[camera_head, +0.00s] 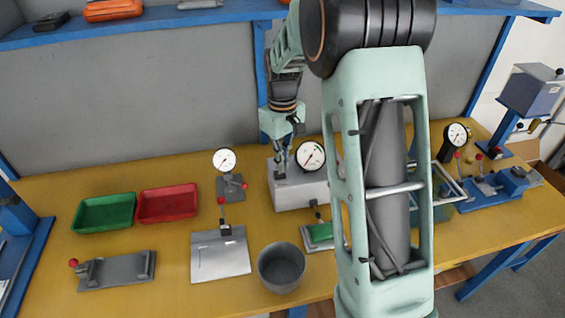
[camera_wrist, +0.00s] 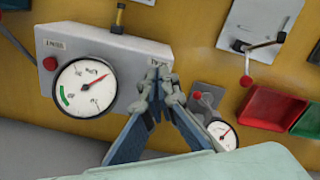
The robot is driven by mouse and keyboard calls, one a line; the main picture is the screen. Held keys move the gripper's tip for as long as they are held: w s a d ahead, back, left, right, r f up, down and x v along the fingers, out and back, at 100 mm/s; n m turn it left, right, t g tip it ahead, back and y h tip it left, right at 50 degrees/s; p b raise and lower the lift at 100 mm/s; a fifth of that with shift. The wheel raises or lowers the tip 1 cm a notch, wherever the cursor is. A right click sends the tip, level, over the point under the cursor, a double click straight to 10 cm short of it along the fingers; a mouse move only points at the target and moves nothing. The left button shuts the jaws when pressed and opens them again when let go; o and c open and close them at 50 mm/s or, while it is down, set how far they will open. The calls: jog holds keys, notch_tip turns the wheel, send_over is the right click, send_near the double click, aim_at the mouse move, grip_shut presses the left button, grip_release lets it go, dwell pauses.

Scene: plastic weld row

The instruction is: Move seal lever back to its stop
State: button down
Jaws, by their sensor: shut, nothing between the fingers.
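My gripper (camera_head: 281,170) is shut and empty, with its fingertips at the left part of a grey box with a round gauge (camera_head: 284,192). In the wrist view the closed fingertips (camera_wrist: 160,76) overlap a small label at the edge of that box (camera_wrist: 125,62); I cannot tell whether they touch it. No lever is readably marked as the seal lever. Near the box stand a black-knobbed lever (camera_head: 314,206) on a green-topped block, a red-knobbed lever (camera_head: 222,212) on a pale plate, and a small red-knobbed gauge stand (camera_head: 230,186).
Green (camera_head: 80,215) and red (camera_head: 150,215) trays lie on the left of the yellow bench. A grey cup (camera_head: 281,280) stands at the front edge. A lever fixture (camera_head: 125,270) is front left. My arm hides part of the bench right of the box.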

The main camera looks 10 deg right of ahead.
jog(key=shift+w, duration=0.45)
jog(key=shift+p, duration=0.3)
jog(key=shift+w, duration=0.5)
jog(key=shift+w+f+p, duration=0.15)
jog(key=shift+w+p, duration=0.15)
jog(key=shift+w, duration=0.15)
jog(key=shift+s, duration=0.1)
